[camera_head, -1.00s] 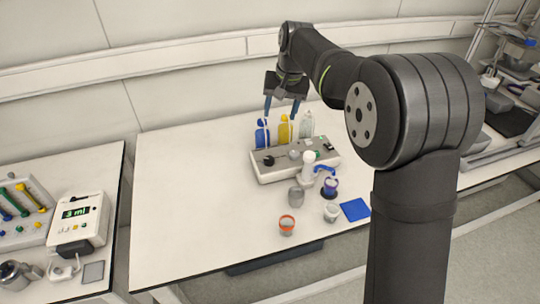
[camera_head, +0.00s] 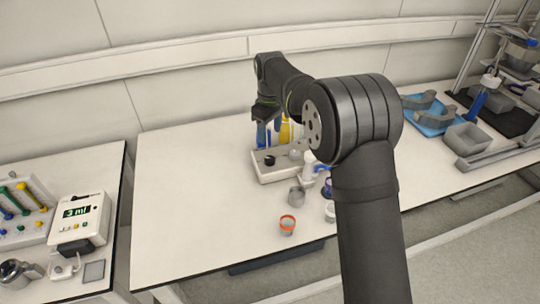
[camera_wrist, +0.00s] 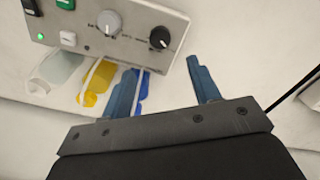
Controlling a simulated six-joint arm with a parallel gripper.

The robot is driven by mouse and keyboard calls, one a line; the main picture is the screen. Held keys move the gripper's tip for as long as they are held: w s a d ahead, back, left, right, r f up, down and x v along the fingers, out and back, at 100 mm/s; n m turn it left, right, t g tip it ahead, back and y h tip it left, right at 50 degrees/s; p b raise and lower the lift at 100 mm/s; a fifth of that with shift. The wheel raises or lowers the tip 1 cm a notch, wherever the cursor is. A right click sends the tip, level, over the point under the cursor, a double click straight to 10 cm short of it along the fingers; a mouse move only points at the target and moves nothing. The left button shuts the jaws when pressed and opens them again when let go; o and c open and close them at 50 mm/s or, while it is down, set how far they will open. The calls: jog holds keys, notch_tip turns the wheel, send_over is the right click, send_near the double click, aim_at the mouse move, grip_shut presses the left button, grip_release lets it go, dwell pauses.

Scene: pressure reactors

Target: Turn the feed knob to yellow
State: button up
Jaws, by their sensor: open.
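In the wrist view the control box (camera_wrist: 135,52) shows its panel with a black knob (camera_wrist: 160,38) carrying a white pointer mark, and a grey knob (camera_wrist: 108,22). Their labels are too small to read, so I cannot tell which is the feed knob. The black knob (camera_head: 269,160) also shows at the left end of the box in the head view. My gripper (camera_wrist: 162,70) is open and empty. Its two blue fingers point toward the box edge, with the black knob beyond the gap, apart from them. In the head view the gripper is above and behind the box, partly hidden.
An orange-rimmed cup (camera_head: 287,225) and a grey cup (camera_head: 296,196) stand in front. The table's left side is clear.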

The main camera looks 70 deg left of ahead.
aim_at(270, 158)
notch_tip(270, 158, down, 11)
jog(key=shift+r, duration=0.1)
dwell(0.3)
jog(key=c, duration=1)
